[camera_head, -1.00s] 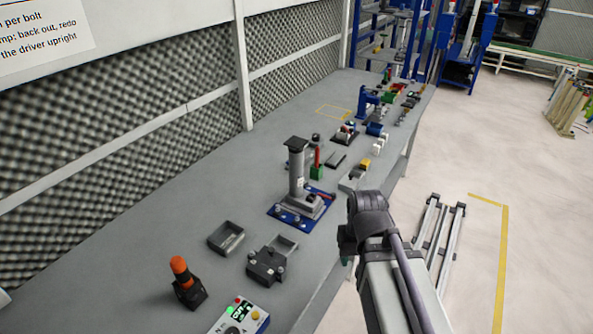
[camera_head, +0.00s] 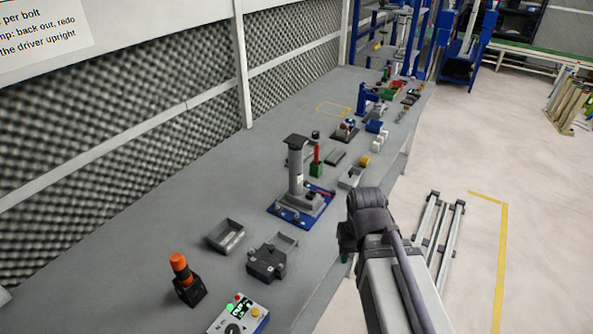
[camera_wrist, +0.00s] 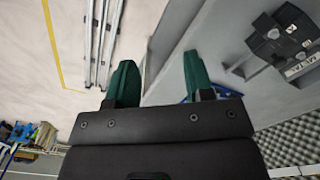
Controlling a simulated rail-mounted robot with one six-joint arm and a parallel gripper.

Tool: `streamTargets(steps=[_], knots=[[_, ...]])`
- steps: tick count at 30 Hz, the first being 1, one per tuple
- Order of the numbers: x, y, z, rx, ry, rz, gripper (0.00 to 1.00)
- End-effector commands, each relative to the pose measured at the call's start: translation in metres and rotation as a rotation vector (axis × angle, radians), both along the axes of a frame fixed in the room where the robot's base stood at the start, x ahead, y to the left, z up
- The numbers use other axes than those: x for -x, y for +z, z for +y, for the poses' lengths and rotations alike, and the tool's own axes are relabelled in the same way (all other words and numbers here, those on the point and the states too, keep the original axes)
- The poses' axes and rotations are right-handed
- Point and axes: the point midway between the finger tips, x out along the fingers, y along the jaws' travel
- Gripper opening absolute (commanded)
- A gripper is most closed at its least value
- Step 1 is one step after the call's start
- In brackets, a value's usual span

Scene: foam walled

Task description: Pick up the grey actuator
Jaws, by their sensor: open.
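A dark grey blocky part (camera_head: 266,263), which looks like the grey actuator, sits on the bench near its front edge in the head view. In the wrist view, a dark grey block with pale lettering (camera_wrist: 285,42) stands at the upper right; I cannot tell for sure that it is the same part. My gripper (camera_wrist: 160,80) is open, with two green fingers and nothing seen held between them. The dark block is to the right of the fingers and apart from them. In the head view my arm hides most of the gripper.
A grey press on a blue base (camera_head: 298,190) stands behind the grey part. An open grey tray (camera_head: 226,236), an orange-topped black device (camera_head: 184,280) and a control box (camera_head: 240,314) are nearby. Rails (camera_head: 437,235) lie on the floor right of the bench.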

Motion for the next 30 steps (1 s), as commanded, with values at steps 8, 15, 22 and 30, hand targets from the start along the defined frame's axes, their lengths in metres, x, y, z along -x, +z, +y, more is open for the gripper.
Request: streamTargets(steps=[8,15,22,30], knots=[[0.000,0.000,0.000,0.000,0.000,0.000,0.48],[0.000,0.000,0.000,0.000,0.000,0.000,0.63],[0.000,0.000,0.000,0.000,0.000,0.000,0.82],[0.000,0.015,0.004,0.000,0.008,0.000,0.82]])
